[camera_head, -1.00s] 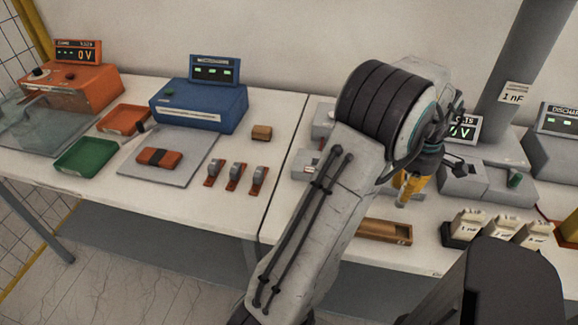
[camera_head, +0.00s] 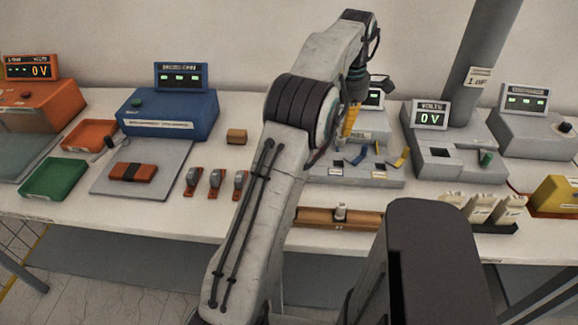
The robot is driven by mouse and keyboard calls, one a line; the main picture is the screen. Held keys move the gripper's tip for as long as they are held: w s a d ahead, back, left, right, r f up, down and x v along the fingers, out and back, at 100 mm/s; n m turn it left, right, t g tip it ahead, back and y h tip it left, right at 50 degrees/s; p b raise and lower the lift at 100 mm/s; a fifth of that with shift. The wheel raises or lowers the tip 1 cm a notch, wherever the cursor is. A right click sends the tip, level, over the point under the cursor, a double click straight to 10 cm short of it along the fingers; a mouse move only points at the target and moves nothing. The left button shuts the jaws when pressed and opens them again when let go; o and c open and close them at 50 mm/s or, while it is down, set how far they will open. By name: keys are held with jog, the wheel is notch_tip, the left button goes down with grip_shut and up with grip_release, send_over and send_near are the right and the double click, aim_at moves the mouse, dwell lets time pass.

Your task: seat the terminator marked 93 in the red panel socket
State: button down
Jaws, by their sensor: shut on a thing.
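My gripper (camera_head: 349,126) points down over the grey panel unit right of my arm. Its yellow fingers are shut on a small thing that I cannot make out. No number 93 can be read in this view. The grey panel unit (camera_head: 385,180) has several small fittings on its top, among them a blue one, a red one (camera_head: 378,149) and a raised yellow lever (camera_head: 401,158). I cannot tell which opening is the red panel socket. My arm hides the unit's left side.
A wooden tray (camera_head: 362,219) with a pale upright piece (camera_head: 341,210) lies at the front edge. White labelled blocks (camera_head: 481,208) stand right of it. A grey volts meter (camera_head: 455,155) stands behind them. Left are a blue unit (camera_head: 170,118), a grey mat (camera_head: 165,187) and several small levers (camera_head: 216,181).

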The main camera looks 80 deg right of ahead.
jog(key=shift+s+a, duration=0.15)
jog(key=shift+a, duration=0.1)
jog(key=shift+w+a+f+n, duration=0.15)
jog(key=shift+w+n, duration=0.15)
jog(key=shift+w, duration=0.05)
jog(key=shift+w+d+f, duration=0.4)
jog(key=shift+w+f, duration=1.4)
jog(key=shift+w+d+f, duration=0.4)
jog(key=shift+w+f, duration=1.4)
jog(key=shift+w, duration=0.05)
jog(key=shift+w+d+f, duration=0.4)
jog(key=shift+w+f, duration=1.4)
jog(key=shift+f, duration=0.15)
jog(key=c, duration=1.2)
grip_release()
